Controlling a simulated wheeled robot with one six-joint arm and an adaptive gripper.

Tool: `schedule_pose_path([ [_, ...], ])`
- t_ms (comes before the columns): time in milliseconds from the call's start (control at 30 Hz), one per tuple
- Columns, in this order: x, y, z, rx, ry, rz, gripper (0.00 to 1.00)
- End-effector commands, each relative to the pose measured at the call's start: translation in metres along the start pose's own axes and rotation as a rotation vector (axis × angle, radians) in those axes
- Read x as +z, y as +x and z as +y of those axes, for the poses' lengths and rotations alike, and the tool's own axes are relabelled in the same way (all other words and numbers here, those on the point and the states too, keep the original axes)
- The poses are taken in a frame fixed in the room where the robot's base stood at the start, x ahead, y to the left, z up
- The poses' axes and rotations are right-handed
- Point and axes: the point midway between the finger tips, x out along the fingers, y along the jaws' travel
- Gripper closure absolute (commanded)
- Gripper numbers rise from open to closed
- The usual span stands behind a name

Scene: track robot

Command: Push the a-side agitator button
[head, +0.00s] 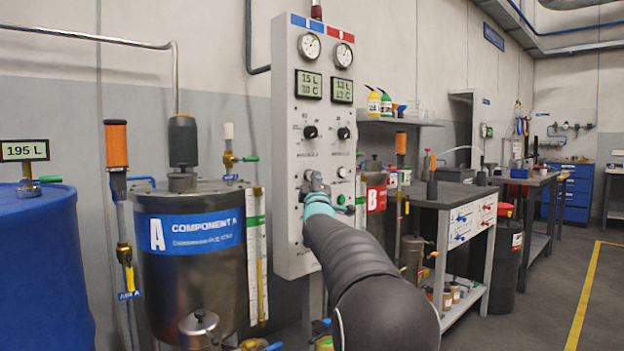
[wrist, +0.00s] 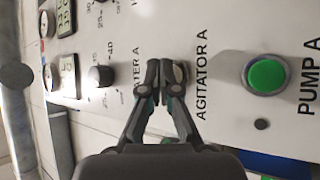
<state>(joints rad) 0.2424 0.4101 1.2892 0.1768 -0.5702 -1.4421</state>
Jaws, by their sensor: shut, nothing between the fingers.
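The grey-white control panel (head: 284,215) stands upright in the middle of the head view. In the wrist view, the label AGITATOR A (wrist: 201,75) runs sideways just right of my gripper (wrist: 166,76). The agitator A button (wrist: 182,72) is mostly hidden behind my fingertips; only a pale rounded edge shows. My gripper is shut and empty, its tips at or very near the button; I cannot tell whether they touch or press it. In the head view my gripper (head: 313,182) is in front of the panel's lower left column.
A green PUMP A button (wrist: 267,75) lies right of the label, and a black heater knob (wrist: 101,76) lies left. Tank A (head: 190,270) and a blue drum (head: 40,260) stand left of the panel. A workbench (head: 450,200) stands to the right.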

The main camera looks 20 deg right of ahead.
Motion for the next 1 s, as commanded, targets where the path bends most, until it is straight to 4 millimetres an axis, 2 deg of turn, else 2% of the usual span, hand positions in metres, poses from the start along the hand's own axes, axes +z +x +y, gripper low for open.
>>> schedule_pose_path([
  [367,0.004,-0.003,0.002,0.0,-0.001,-0.002,1.0],
  [1000,0.03,-0.04,0.026,0.001,-0.002,-0.001,1.0],
])
